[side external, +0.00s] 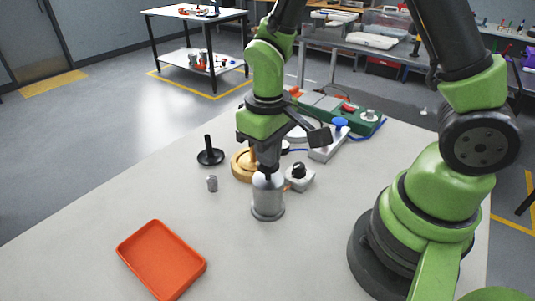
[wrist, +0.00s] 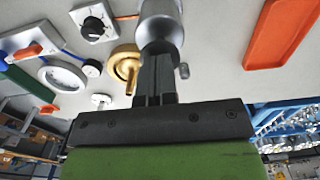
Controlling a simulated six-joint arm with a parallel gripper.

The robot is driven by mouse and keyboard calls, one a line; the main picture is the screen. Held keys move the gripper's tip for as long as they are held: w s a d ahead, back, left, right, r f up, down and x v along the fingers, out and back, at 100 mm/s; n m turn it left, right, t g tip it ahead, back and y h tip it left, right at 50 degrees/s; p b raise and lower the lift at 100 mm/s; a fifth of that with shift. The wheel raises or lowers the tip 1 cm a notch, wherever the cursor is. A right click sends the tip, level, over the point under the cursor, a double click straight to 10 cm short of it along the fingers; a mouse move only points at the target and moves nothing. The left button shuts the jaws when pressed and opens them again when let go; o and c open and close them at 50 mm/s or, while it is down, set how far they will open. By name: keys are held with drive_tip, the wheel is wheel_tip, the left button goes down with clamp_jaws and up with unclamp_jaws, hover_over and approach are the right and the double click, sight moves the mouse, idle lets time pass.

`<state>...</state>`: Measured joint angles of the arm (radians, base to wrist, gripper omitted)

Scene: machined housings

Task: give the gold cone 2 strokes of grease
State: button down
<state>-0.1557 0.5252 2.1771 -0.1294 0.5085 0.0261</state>
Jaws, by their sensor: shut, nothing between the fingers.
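My gripper (side external: 266,175) is shut and empty, pointing down at the top of a silver canister (side external: 268,205). The wrist view shows my fingertips (wrist: 157,58) overlapping the canister's near end (wrist: 160,25). I cannot tell whether they touch it. No grease can be made out on the cone.
An orange tray (side external: 162,260) lies at the front left. A black-handled piece (side external: 210,155) and a small silver cylinder (side external: 212,184) stand left of my gripper. A black-knobbed box (side external: 300,179) sits close on the right. A green instrument board (side external: 362,121) is behind. The front middle is clear.

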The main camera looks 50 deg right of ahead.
drive_tip(key=shift+f, duration=0.5)
drive_tip(key=shift+r, duration=2.3)
drive_tip(key=shift+f, duration=0.1)
drive_tip(key=shift+f, duration=2.2)
drive_tip(key=shift+r, duration=2.3)
